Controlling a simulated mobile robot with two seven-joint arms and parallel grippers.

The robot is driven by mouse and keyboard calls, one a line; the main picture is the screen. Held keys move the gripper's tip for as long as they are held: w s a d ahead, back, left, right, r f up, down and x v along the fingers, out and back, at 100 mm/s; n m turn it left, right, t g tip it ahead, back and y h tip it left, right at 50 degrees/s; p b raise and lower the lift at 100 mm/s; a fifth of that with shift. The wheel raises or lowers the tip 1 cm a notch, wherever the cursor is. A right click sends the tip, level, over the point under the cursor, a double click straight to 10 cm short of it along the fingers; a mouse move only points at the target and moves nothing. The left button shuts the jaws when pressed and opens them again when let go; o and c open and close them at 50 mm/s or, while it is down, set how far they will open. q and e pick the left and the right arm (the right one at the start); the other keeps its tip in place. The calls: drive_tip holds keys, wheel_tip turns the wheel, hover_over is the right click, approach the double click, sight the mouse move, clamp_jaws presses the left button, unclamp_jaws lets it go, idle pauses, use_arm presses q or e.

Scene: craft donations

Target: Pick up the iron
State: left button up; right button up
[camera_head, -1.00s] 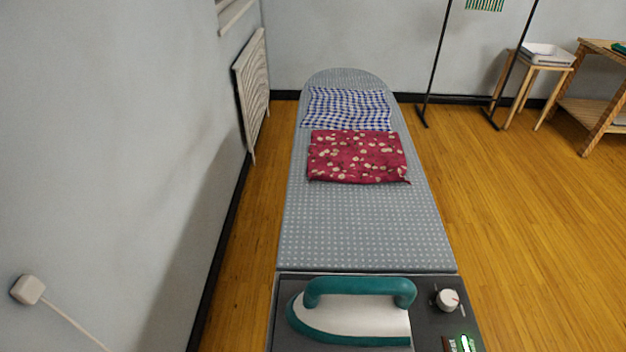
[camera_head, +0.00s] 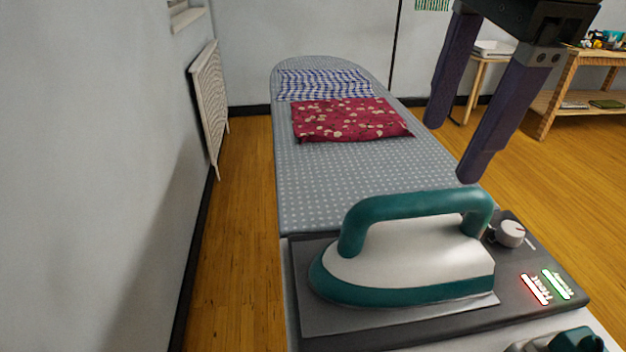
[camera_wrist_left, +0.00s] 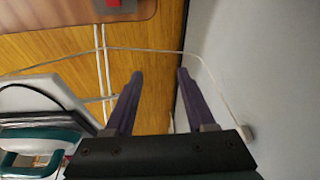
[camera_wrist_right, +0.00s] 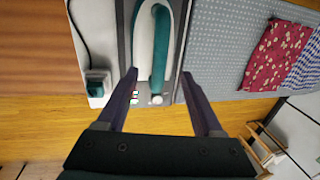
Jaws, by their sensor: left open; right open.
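The iron (camera_head: 410,255) has a white body, a teal handle and a teal base. It sits flat on the dark rest plate (camera_head: 312,300) at the near end of the ironing board. My right gripper (camera_head: 448,150) is open and empty, above and to the right of the iron in the head view. In the right wrist view the iron (camera_wrist_right: 143,50) lies ahead of the open fingers (camera_wrist_right: 160,80). My left gripper (camera_wrist_left: 160,75) is open and empty over the floor beside the wall. The iron's teal handle (camera_wrist_left: 45,138) shows at the left edge of the left wrist view.
A red floral cloth (camera_head: 350,120) and a blue checked cloth (camera_head: 322,83) lie on the grey dotted ironing board (camera_head: 360,180). A knob (camera_head: 510,233) and lit labels are right of the iron. A wall and radiator (camera_head: 210,105) stand left. A wooden shelf (camera_head: 562,85) is at the back right.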

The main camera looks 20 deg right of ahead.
sight(421, 196)
drive_tip(key=f, duration=0.3)
drive_tip(key=w+f, duration=0.1)
drive_tip(key=f, duration=0.1)
drive_tip(key=f+p, duration=0.1)
drive_tip(key=f, duration=0.2)
drive_tip(key=shift+w+f, duration=0.35)
drive_tip(key=shift+w, duration=0.05)
drive_tip(key=c, duration=1.1)
clamp_jaws()
drive_tip(key=shift+r, duration=0.15)
